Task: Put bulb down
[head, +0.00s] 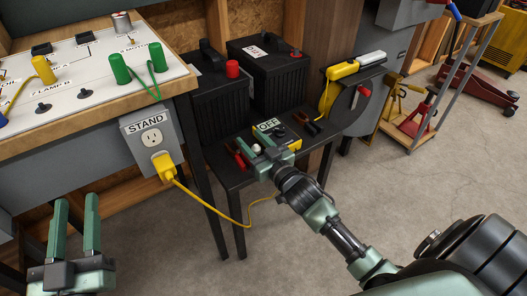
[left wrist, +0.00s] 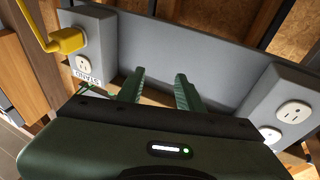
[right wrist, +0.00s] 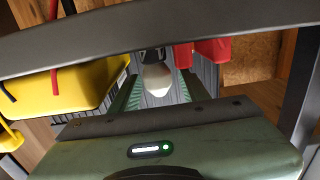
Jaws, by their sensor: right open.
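The bulb (head: 256,149), a small white globe, shows at the tips of my right gripper (head: 262,153), low over the small black stand (head: 224,160). In the right wrist view the bulb (right wrist: 157,78) sits between the two green fingers, its rounded white end toward the camera and a dark part behind it. The fingers are apart. Whether the bulb touches the stand or a finger is hard to tell. My left gripper (head: 75,228) is open and empty at the lower left, its fingers (left wrist: 160,88) spread in front of a grey panel.
A yellow box with an OFF sign (head: 268,125) and red and black clamps lie beside the right gripper. Two black batteries (head: 265,75) stand behind. The lamp board (head: 90,75) is at left, above a STAND outlet (head: 152,140) with a yellow cord.

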